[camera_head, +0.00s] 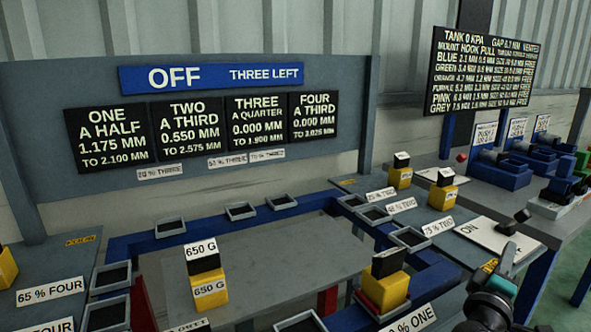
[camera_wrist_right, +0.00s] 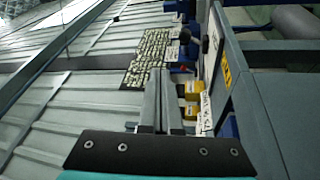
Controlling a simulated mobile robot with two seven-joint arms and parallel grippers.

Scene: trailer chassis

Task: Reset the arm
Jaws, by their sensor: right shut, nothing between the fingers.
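My right gripper (camera_head: 507,255) comes in at the lower right of the head view, with a teal and dark wrist, above the grey bench. In the right wrist view my right gripper (camera_wrist_right: 160,75) has its two grey fingers together with nothing between them. The fingers point toward the wall and the dark text board (camera_wrist_right: 150,55). My left gripper is in neither view.
A yellow and black 650 G block (camera_head: 208,275) stands on the grey table at the centre left. Another yellow block (camera_head: 385,290) stands right of it. A white ON panel (camera_head: 495,238) with a dark knob (camera_head: 515,222) lies near my right gripper. Blue fixtures (camera_head: 500,172) stand behind.

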